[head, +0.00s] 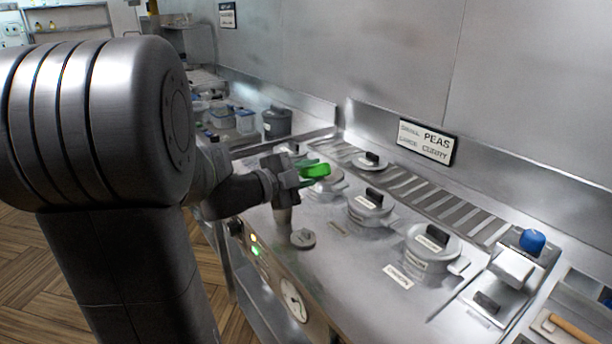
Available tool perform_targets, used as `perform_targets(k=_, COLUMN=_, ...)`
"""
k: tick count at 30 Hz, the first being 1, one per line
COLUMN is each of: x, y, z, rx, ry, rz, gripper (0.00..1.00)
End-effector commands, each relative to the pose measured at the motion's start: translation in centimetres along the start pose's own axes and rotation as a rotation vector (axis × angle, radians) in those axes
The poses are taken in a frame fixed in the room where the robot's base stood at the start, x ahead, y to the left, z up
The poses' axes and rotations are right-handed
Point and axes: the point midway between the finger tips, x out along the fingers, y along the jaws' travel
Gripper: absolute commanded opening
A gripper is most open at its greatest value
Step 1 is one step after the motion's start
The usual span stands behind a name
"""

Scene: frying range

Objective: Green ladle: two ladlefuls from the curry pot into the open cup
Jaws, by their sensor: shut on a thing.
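My gripper (303,175) is over the back left part of the steel range, shut on the bright green handle of the green ladle (316,170). The ladle's bowl is not visible. A round pot (330,186) lies just behind and below the green handle, partly hidden. Two lidded pots with black knobs, a middle one (369,210) and a front right one (431,249), sit to the right. Their labels are too small to read, so I cannot tell which is the curry pot. I cannot make out the open cup.
A blue object (532,240) and a wooden-handled tool (572,328) are at right. A dark grey canister (277,123) stands at the back left.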

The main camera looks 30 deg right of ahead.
Motion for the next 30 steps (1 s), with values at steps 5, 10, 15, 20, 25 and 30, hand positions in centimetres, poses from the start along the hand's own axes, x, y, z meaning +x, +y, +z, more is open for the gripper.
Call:
perform_targets(k=5, x=0.2, y=1.9, z=-0.1, rx=0.090, ry=-0.005, rz=-0.001, gripper=0.02)
perform_targets(k=10, x=0.3, y=3.1, z=0.1, rx=0.169, ry=-0.013, rz=-0.001, gripper=0.02)
perform_targets(k=15, x=0.4, y=4.3, z=0.3, rx=0.248, ry=-0.018, rz=-0.001, gripper=0.02)
perform_targets(k=20, x=0.5, y=5.5, z=0.5, rx=0.320, ry=-0.024, rz=-0.001, gripper=0.02)
perform_targets(k=25, x=0.5, y=6.4, z=0.6, rx=0.386, ry=-0.031, rz=-0.001, gripper=0.02)
perform_targets(k=30, x=0.6, y=6.8, z=0.5, rx=0.426, ry=-0.033, rz=-0.001, gripper=0.02)
